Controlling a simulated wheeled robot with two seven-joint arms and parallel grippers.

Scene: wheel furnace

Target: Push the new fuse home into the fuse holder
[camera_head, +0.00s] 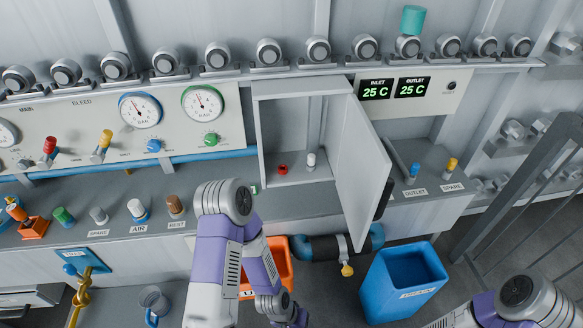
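A grey box cabinet (284,95) stands open in the middle of the bench, its door (362,165) swung out to the right. Inside on its floor are a small red piece (283,169) and a pale upright cylinder with a grey top (311,160). I cannot tell which of these, if either, is the fuse or the fuse holder. My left arm rises in front of the cabinet's lower left and bends back down; its gripper is not visible. My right arm shows only at the bottom right corner, without its gripper.
A blue bin (401,283) stands below the door, and an orange bin (277,265) is partly behind my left arm. A dark cylinder with a yellow knob (347,270) lies between them. Gauges (140,110) and coloured plugs line the left panel. A dark railing (515,185) stands at right.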

